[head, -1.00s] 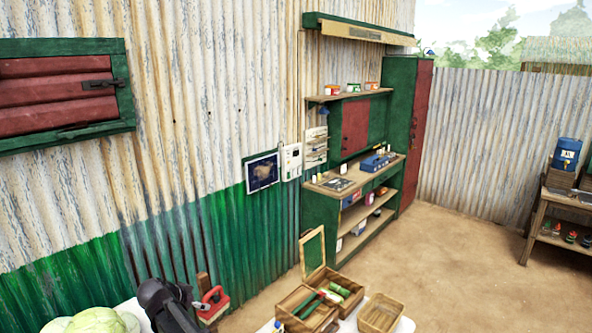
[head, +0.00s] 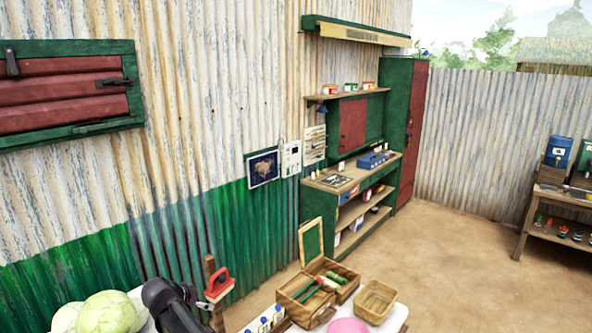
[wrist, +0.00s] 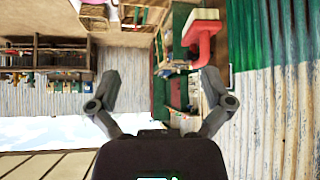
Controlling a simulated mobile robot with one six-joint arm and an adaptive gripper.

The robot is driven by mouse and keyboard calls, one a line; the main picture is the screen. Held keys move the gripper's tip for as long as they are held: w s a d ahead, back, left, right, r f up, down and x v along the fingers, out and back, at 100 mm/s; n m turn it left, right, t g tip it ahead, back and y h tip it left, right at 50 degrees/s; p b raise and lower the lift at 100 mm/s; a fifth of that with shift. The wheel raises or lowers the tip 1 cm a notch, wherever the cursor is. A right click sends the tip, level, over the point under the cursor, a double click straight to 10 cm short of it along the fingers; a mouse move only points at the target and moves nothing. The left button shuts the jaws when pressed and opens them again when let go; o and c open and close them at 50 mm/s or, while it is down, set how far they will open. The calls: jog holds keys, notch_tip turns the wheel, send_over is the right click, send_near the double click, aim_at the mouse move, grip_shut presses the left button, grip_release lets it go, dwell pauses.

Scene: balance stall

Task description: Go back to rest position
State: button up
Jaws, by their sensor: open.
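My gripper (wrist: 160,86) is open in the wrist view, with its two grey fingers spread apart and nothing between them. Part of my dark arm end also shows low in the head view, in front of the table between the green cabbages (head: 105,313) and the red-handled tool (head: 218,284). The red handle (wrist: 199,40) also appears beyond the right finger in the wrist view; it looks apart from the finger.
An open wooden box (head: 298,298) holding green and red-handled tools and a small wooden crate (head: 375,301) stand on the table. A pink round thing (head: 347,326) is at the front edge. A workbench (head: 330,187) stands by the corrugated wall. The dirt floor (head: 450,270) is clear.

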jog(key=s+d+f+n+g+b, duration=0.1)
jog(key=d+f+g+b, duration=0.3)
jog(key=d, duration=0.8)
jog(key=s+d+f+n+b, duration=0.15)
jog(key=d+f, duration=0.35)
jog(key=d, duration=0.7)
jog(key=s+d+f+g+y+b, duration=0.1)
jog(key=s+d+f+b, duration=0.1)
jog(key=d, duration=0.5)
jog(key=s+d+f+n+g+y+b, duration=0.1)
jog(key=s+d+f+b, duration=0.2)
jog(key=s+d, duration=0.3)
jog(key=s+d+f+n+g+y+b, duration=0.1)
jog(key=s+d+f, duration=0.3)
jog(key=d, duration=0.4)
jog(key=shift+d+y+b, duration=0.3)
jog(key=shift+y+b, duration=0.1)
jog(key=shift+b, duration=0.4)
jog(key=shift+f+n, duration=0.1)
jog(key=shift+n, duration=0.15)
